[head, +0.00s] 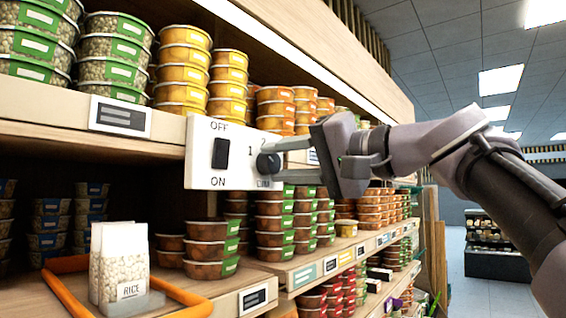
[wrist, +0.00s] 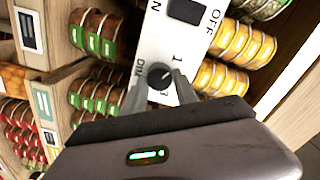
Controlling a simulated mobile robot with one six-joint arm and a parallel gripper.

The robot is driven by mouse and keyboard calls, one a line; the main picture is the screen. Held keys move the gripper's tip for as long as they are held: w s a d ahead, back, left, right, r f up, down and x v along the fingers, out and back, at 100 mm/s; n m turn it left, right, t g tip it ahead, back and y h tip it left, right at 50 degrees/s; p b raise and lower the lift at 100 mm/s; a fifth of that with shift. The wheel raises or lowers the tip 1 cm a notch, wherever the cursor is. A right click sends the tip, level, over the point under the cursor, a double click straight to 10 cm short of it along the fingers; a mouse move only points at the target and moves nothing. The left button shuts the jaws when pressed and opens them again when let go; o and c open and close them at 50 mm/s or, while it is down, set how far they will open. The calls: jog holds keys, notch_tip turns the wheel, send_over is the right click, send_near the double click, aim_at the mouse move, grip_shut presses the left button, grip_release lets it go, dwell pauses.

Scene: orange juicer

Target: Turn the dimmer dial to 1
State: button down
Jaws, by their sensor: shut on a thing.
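The dimmer dial (head: 268,163) is a dark round knob on the right part of a white switch panel (head: 202,172) fixed to the shelf edge. The panel carries a black ON/OFF rocker switch (head: 221,153) at its left, and the marks 1 and 2 near the dial. My gripper (head: 273,155) reaches in from the right and is shut on the dial. In the wrist view the dial (wrist: 160,75) sits between both fingertips, with the 1 readable beside it. The dial's exact pointer setting is hard to make out.
The aisle at right is open.

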jog(key=shift+r, duration=0.1)
jog(key=c, duration=1.3)
grip_release()
jog(key=shift+c, duration=0.2)
jog(key=o, duration=0.4)
jog(key=shift+a, duration=0.15)
jog(key=b+v, duration=0.1)
jog(key=v, duration=1.6)
jog(key=shift+d, duration=0.25)
jog(key=shift+s, duration=0.15)
